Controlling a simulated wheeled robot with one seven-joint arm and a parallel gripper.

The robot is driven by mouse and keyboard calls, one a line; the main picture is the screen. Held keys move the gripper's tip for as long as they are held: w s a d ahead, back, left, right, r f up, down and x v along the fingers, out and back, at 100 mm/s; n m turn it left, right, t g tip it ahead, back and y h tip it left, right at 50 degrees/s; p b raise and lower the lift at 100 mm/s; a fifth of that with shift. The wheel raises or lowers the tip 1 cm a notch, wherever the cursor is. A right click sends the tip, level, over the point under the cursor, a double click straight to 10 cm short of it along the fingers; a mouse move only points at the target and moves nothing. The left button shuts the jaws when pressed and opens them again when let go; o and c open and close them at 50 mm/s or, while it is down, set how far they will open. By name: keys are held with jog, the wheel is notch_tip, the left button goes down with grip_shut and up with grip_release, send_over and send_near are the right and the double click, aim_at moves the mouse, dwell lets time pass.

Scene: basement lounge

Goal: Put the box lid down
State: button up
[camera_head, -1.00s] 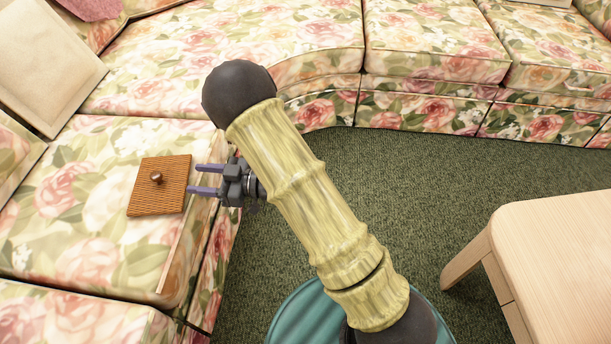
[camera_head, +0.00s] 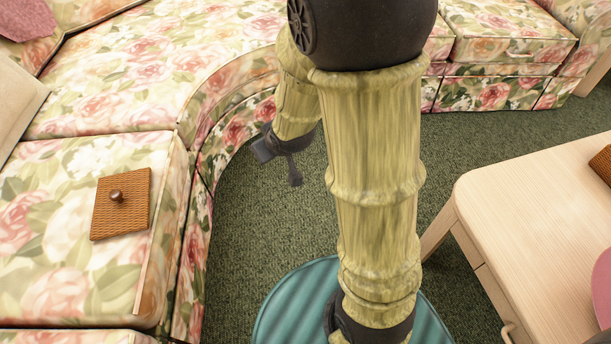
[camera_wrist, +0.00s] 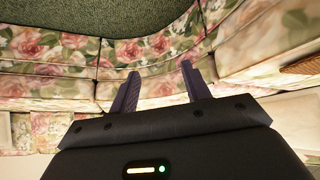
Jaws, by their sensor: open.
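The box lid (camera_head: 133,218), a square brown woven panel with a round dark knob, lies flat on the floral sofa seat (camera_head: 62,205) at the left of the head view. A brown woven edge, probably the same lid (camera_wrist: 303,66), shows at the right of the wrist view. My gripper (camera_wrist: 160,68) is open and empty, with its two fingers apart and pointing toward the sofa front.
A pale wooden table (camera_head: 520,200) stands at the right. A brown woven object (camera_head: 603,164) and a pink item (camera_head: 603,290) are cut off at its right side. Green carpet (camera_head: 250,225) lies open between sofa and table.

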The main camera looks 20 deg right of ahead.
jog(key=s+d+r+m+g, duration=0.1)
jog(key=s+d+g, duration=0.1)
jog(key=s, duration=0.4)
jog(key=s+d+m+g+h, duration=0.1)
jog(key=s+m+g, duration=0.1)
jog(key=s, duration=0.4)
jog(key=shift+s+d+r+g, duration=0.15)
jog(key=shift+d+r+g, duration=0.15)
jog(key=shift+d+r, duration=0.1)
jog(key=w+p+v, duration=0.3)
jog(key=p+v, duration=1)
jog(key=shift+r+p, duration=0.35)
jog(key=shift+r, duration=0.15)
jog(key=shift+c, duration=0.5)
